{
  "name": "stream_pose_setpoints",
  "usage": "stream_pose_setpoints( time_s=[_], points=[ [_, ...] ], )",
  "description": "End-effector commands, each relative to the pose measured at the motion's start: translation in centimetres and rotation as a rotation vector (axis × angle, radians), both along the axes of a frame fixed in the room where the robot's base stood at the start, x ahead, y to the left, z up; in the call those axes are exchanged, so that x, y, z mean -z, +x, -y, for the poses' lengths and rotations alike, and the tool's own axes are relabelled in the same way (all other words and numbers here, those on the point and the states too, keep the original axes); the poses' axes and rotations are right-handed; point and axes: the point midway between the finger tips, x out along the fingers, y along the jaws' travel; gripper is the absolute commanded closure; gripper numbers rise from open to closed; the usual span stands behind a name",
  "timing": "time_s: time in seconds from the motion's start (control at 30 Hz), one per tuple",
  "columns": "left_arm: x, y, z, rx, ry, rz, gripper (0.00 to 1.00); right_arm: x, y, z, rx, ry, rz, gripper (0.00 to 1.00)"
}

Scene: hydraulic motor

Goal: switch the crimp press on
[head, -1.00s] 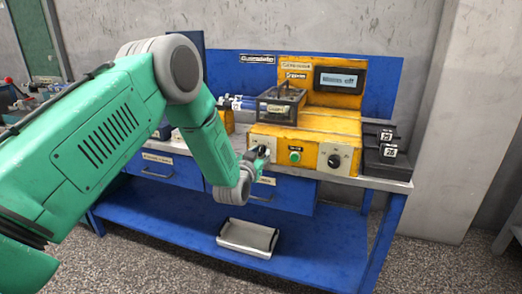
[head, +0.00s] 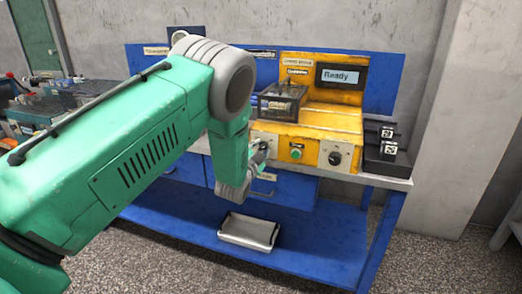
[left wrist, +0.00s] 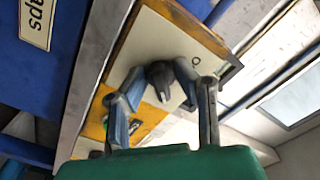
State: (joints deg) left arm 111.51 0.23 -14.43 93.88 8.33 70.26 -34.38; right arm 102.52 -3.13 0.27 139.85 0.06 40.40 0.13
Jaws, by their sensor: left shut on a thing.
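The yellow crimp press (head: 325,115) stands on the blue workbench. Its screen (head: 341,76) reads "Ready". A green button (head: 296,153) and a black dial (head: 335,158) are on its front panel. My left gripper (head: 262,150) is at the left part of that panel and hides most of what is there. In the left wrist view my left gripper (left wrist: 160,82) is shut on a black rotary knob (left wrist: 160,76) on a pale plate, with one finger on each side. My right gripper is not in view.
A dark open-topped fixture (head: 280,102) sits on the press. Black bins (head: 387,155) with number labels stand at its right. A pale tray (head: 248,232) lies on the lower blue shelf (head: 320,245). Other benches and parts are at the far left.

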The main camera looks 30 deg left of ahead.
Motion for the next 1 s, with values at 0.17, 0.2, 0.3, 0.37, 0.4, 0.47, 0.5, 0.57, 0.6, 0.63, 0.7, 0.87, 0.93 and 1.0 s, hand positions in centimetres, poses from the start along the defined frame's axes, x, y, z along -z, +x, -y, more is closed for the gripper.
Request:
stream_pose_setpoints(
  time_s=[0.17,0.2,0.3,0.37,0.4,0.47,0.5,0.57,0.6,0.63,0.7,0.87,0.93,1.0],
  points=[
    [-0.7,0.3,0.2,0.005,0.017,0.011,1.0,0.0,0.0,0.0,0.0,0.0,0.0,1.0],
    [-0.6,0.3,0.2,0.005,0.018,0.011,1.0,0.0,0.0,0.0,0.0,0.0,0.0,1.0],
    [-0.6,0.3,0.2,0.005,0.018,0.011,1.0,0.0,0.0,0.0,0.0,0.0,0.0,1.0],
    [-0.6,0.3,0.2,0.006,0.018,0.01,1.0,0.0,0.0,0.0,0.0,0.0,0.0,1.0],
    [-0.6,0.4,0.2,0.006,0.018,0.01,1.0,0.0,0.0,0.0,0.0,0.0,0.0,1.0],
    [-0.6,0.4,0.2,0.006,0.018,0.01,1.0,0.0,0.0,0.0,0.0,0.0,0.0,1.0],
    [-0.6,0.4,0.2,0.006,0.018,0.01,0.71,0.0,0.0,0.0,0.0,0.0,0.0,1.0],
    [-0.6,0.3,0.3,0.006,0.018,0.009,0.68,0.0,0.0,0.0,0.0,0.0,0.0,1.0],
    [-0.5,0.3,0.2,0.006,0.017,0.007,0.68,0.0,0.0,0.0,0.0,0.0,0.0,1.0],
    [-0.5,0.3,0.2,0.005,0.017,0.007,0.68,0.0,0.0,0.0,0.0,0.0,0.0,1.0],
    [-0.3,0.2,0.2,0.004,0.016,0.003,0.68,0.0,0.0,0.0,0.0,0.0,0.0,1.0],
    [-0.2,-0.4,0.2,0.003,0.016,0.001,0.68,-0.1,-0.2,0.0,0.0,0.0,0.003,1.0],
    [-0.1,-1.1,0.5,0.004,0.015,-0.001,0.68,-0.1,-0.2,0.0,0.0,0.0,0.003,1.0],
    [-0.1,-2.3,0.8,0.004,0.015,-0.003,0.68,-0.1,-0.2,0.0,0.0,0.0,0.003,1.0]
  ],
)
